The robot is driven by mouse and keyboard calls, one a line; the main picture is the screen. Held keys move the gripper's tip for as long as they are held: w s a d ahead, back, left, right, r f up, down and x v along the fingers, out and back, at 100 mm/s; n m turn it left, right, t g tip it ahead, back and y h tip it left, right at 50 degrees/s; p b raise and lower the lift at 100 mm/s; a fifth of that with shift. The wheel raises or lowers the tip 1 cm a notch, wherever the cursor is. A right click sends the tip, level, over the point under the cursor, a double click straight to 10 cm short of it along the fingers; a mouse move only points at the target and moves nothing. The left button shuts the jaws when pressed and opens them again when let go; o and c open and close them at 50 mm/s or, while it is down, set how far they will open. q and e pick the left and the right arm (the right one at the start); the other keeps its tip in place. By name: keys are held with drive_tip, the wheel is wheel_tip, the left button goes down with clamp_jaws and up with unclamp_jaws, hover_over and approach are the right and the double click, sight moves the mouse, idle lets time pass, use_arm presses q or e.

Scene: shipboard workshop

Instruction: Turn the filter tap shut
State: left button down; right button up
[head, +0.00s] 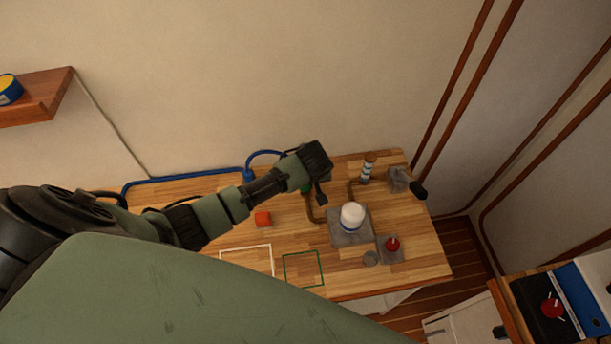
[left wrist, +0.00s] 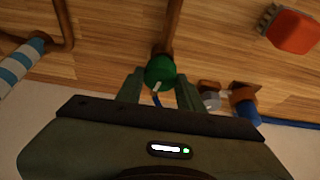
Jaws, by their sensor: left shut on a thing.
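The filter tap has a round green knob (left wrist: 160,72) with a white mark, on a brown pipe above the bench. In the head view only a bit of the green knob (head: 306,189) shows below my left gripper (head: 309,184). In the left wrist view the two fingers of my left gripper (left wrist: 160,90) are on either side of the knob, shut on it. The white filter housing (head: 351,216) with a blue band stands on a grey base to the right. My right gripper is not in view.
A blue hose (head: 190,180) runs along the back. The front, with white and green outlines, is clear.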

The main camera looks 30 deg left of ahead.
use_arm(q)
drive_tip(key=shift+w+r+n+y+p, duration=0.15)
drive_tip(key=shift+n+y+p, duration=0.2)
drive_tip(key=shift+n, duration=0.55)
drive_tip(key=c, duration=0.9)
unclamp_jaws()
drive_tip(key=b+v, duration=0.1)
drive_tip(key=v, duration=0.6)
drive_tip(key=shift+r, duration=0.35)
